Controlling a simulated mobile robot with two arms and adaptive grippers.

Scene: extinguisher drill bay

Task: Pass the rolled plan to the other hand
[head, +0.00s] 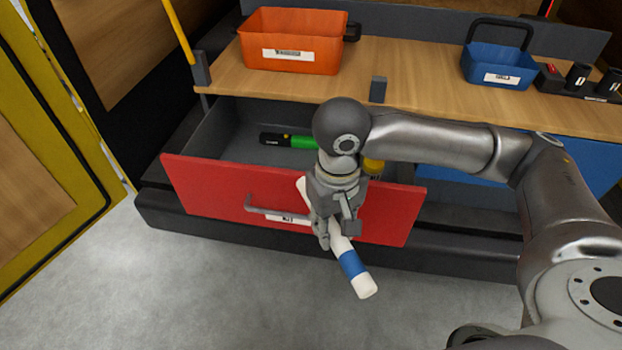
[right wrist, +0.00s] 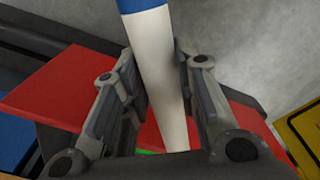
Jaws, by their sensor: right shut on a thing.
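The rolled plan is a white tube (head: 364,285) with a blue band near its lower end. My right gripper (head: 334,230) is shut on it around its middle. The tube slants from upper left to lower right, in front of the open red drawer in the head view. In the right wrist view the white tube (right wrist: 160,70) runs between the two fingers of my right gripper (right wrist: 158,85), with the blue band at the top edge. My left gripper is not in either view.
The red drawer (head: 215,192) stands open and holds a green and black object (head: 290,140). Above it, a wooden worktop (head: 410,85) carries an orange bin (head: 290,45) and a blue basket (head: 498,68). The grey floor (head: 190,290) in front is clear. A yellow-framed panel (head: 50,130) stands at left.

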